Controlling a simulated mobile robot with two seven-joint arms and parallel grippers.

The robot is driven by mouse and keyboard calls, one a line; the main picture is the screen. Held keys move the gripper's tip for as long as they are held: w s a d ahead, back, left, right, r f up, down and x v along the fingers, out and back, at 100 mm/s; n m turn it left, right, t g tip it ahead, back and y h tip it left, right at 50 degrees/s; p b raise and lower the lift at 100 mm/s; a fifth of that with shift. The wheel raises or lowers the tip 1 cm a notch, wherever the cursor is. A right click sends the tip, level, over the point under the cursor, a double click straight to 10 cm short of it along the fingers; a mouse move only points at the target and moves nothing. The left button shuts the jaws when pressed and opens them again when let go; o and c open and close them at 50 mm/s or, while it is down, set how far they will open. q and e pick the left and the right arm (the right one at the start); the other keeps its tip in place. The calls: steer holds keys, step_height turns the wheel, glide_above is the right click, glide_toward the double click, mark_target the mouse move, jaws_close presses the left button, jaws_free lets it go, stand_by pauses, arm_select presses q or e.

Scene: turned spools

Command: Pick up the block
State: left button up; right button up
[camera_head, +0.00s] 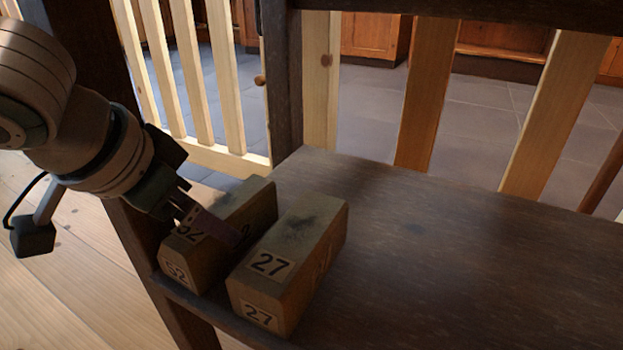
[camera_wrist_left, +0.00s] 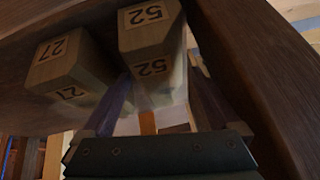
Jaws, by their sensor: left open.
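Two wooden blocks lie side by side on the dark wooden seat. The block labelled 52 (camera_head: 191,255) is on the left and the block labelled 27 (camera_head: 289,262) is on its right. My left gripper (camera_head: 207,222) is open at the block labelled 52, its fingers partly covering the top label. In the left wrist view, the block labelled 52 (camera_wrist_left: 150,38) shows ahead between the lines of the two fingers (camera_wrist_left: 160,100). The block labelled 27 (camera_wrist_left: 68,62) sits to the left there. I cannot tell whether the fingers touch either block. My right gripper is not in view.
The seat (camera_head: 450,260) is bare to the right of the blocks. A dark post (camera_head: 283,75) and wooden slats (camera_head: 430,95) rise behind it. The two blocks have only a narrow gap between them and sit near the seat's front left edge.

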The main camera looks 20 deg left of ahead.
arm_select(q)
steer(key=shift+w+f+b, duration=0.15)
steer(key=shift+w+b, duration=0.2)
steer(key=shift+w, duration=0.1)
steer(key=b+x, duration=0.3)
steer(key=x, duration=0.1)
steer(key=shift+f+b, duration=0.15)
steer(key=shift+b, duration=0.15)
steer(key=shift+w+f, duration=0.15)
steer(key=shift+w, duration=0.05)
steer(key=c, duration=1.4)
steer(key=shift+o, duration=0.2)
